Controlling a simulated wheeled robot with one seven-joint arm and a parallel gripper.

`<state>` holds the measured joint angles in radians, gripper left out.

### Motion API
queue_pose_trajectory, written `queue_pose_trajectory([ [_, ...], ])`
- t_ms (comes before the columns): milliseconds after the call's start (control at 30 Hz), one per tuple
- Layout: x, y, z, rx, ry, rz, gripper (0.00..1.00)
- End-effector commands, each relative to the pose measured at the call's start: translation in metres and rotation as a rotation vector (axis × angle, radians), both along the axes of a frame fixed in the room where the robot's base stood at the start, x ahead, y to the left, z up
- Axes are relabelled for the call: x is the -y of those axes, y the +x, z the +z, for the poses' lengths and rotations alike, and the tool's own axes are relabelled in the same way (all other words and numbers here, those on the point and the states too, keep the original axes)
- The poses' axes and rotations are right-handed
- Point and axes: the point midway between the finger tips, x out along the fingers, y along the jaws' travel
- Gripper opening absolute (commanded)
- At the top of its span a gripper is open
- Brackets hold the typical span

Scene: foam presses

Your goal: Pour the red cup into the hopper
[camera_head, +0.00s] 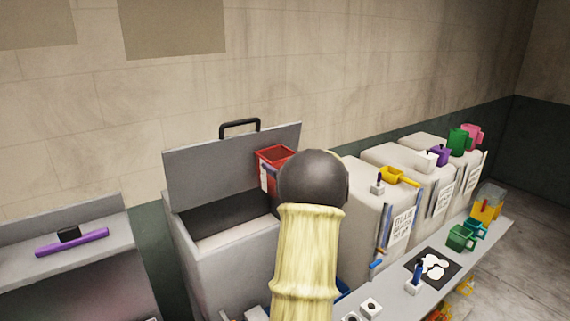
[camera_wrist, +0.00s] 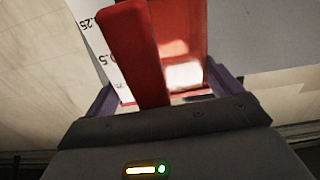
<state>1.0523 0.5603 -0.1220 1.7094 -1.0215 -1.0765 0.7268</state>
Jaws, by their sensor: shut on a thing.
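The red cup (camera_head: 273,155) is held up over the right side of the open hopper (camera_head: 222,262), near the raised lid (camera_head: 226,170). It looks roughly upright, with a slight tilt at most. Its contents cannot be made out. In the wrist view the red cup (camera_wrist: 185,45) fills the middle, with its red handle (camera_wrist: 133,50) between the purple fingers of my gripper (camera_wrist: 165,90). My gripper is shut on the cup. In the head view my arm hides most of the gripper and the hopper's right side.
Pale machines (camera_head: 370,210) stand in a row to the right, with a yellow scoop (camera_head: 398,176) and other coloured cups on top. A low shelf (camera_head: 400,300) in front holds a black mat (camera_head: 433,268) and a green cup (camera_head: 461,238).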

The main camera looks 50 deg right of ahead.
Motion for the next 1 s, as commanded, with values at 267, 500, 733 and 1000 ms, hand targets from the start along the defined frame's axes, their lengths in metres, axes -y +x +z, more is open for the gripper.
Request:
queue_pose_trajectory([
  [267,0.003,-0.002,-0.009,-0.057,-0.183,-0.003,0.66],
  [500,0.004,-0.003,-0.012,-0.09,-0.29,-0.003,0.66],
  [733,0.004,-0.002,-0.011,-0.117,-0.378,-0.002,0.66],
  [1000,0.004,-0.002,-0.012,-0.148,-0.471,-0.003,0.66],
])
